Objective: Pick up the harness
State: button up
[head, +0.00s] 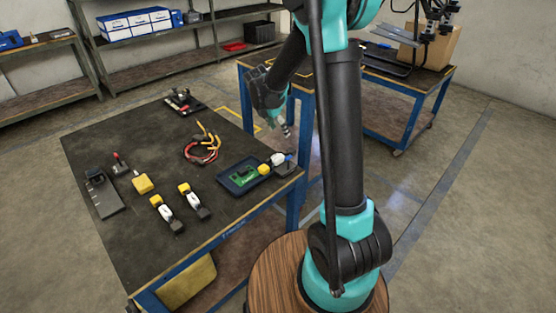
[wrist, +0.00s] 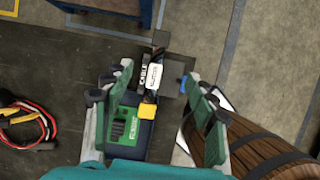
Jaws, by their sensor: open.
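The harness (head: 203,150), a loose bundle of red, yellow and black wires, lies on the dark tabletop (head: 130,135) near its middle. It also shows at the left edge of the wrist view (wrist: 32,122), partly cut off by the frame. My gripper (head: 286,130) is above the table's right side, to the right of the harness and apart from it. In the wrist view my gripper (wrist: 158,80) is open, with nothing held. A white and yellow part (wrist: 153,78) shows below, between its fingers.
A blue tray with a green circuit board (head: 243,176) lies near the table's right edge. Several yellow and white parts (head: 163,210) lie at the front. A black tool (head: 183,101) sits at the back. Bare tabletop surrounds the harness.

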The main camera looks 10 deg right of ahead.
aim_at(289, 151)
jog(key=x, duration=1.5)
jog(key=shift+f, duration=0.25)
jog(key=shift+s, duration=0.1)
grip_shut()
